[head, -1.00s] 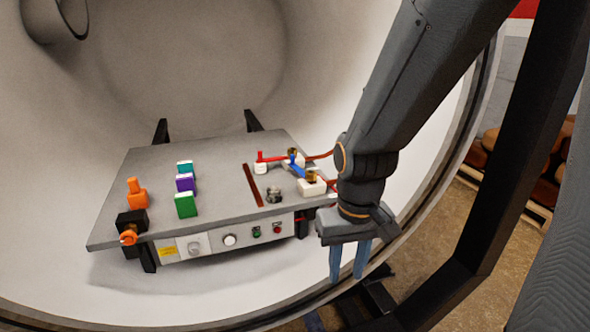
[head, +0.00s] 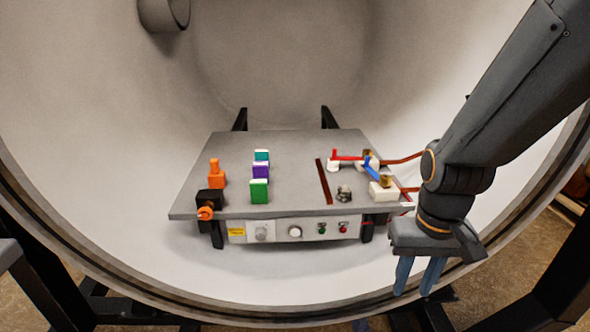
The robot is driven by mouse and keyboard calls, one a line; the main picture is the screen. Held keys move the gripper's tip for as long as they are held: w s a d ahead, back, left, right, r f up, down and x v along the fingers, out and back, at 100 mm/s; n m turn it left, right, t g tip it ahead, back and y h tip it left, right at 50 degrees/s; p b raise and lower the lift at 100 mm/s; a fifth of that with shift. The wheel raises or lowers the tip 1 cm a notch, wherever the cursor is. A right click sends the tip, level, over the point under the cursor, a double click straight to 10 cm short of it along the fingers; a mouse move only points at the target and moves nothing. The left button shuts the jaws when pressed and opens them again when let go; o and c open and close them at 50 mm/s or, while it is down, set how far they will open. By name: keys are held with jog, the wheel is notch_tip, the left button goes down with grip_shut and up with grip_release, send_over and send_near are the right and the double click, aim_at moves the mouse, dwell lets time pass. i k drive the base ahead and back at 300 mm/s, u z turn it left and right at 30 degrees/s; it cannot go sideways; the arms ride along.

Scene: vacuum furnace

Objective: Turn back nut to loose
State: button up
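Two white blocks with brass-coloured nuts on top stand at the right of the grey table. The back nut (head: 368,154) is on the farther block, partly hidden by the red and blue bars. The front nut (head: 385,180) is on the nearer block (head: 382,192). A red bar (head: 348,156) reaches from a small white post (head: 333,166) to the back nut. A blue bar (head: 372,169) slants between the two nuts. Whether the nuts are tight or loose cannot be told. My gripper (head: 413,292) points down, right of and nearer than the table, with its blue fingers apart and nothing between them.
The grey table (head: 290,190) stands inside the round white chamber (head: 80,180). Green, purple and teal blocks (head: 260,171) and orange parts (head: 216,174) stand at its left. A dark red strip (head: 323,182) and a small metal part (head: 344,193) lie left of the nuts.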

aim_at(367, 151)
jog(key=k, duration=0.5)
jog(key=z, duration=0.9)
jog(key=i, duration=0.75)
jog(key=u, duration=0.1)
